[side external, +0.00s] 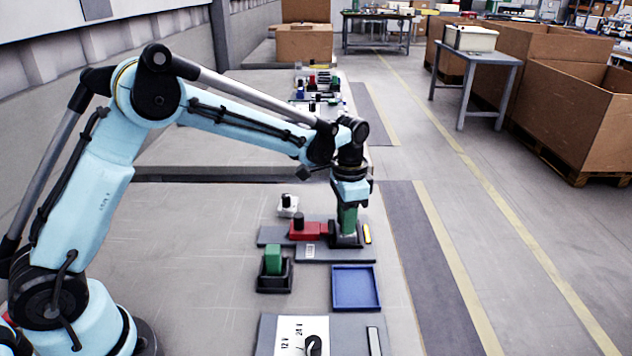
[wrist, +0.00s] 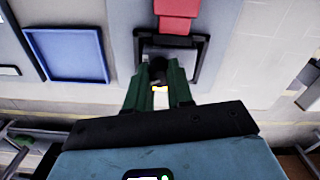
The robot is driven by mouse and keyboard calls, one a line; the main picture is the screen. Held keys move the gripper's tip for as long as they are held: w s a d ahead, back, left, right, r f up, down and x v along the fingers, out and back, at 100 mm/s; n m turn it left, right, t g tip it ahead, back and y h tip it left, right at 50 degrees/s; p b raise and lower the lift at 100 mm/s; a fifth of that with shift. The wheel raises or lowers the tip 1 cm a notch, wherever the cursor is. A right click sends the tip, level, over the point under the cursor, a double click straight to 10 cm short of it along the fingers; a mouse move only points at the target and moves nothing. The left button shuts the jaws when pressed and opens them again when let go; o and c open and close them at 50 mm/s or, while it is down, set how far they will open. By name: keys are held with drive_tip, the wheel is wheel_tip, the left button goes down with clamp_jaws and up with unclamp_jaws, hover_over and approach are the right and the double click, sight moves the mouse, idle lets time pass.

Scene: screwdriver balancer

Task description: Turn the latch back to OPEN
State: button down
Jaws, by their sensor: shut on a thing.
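My gripper (wrist: 158,80) points down over a black fixture (side external: 346,242) at the right end of the grey plate. In the wrist view its two green fingers are closed around a small dark knob (wrist: 157,68), with a slit of yellow showing between them. The knob looks to be part of the latch, but its full shape and any OPEN marking are hidden. A red block (side external: 306,231) with a black knob on top sits left of the fixture and reaches towards it. The red part also shows at the top of the wrist view (wrist: 177,8).
A green block (side external: 273,260) stands in a black holder nearer the camera. A blue tray (side external: 356,287) lies empty right of it. A panel marked 12 V and 24 V (side external: 302,333) is at the front. A small white piece with a black knob (side external: 288,205) stands behind the plate.

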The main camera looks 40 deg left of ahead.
drive_tip(key=shift+n, duration=3)
drive_tip(key=shift+a+n, duration=0.1)
drive_tip(key=shift+n, duration=2.8)
idle(2.1)
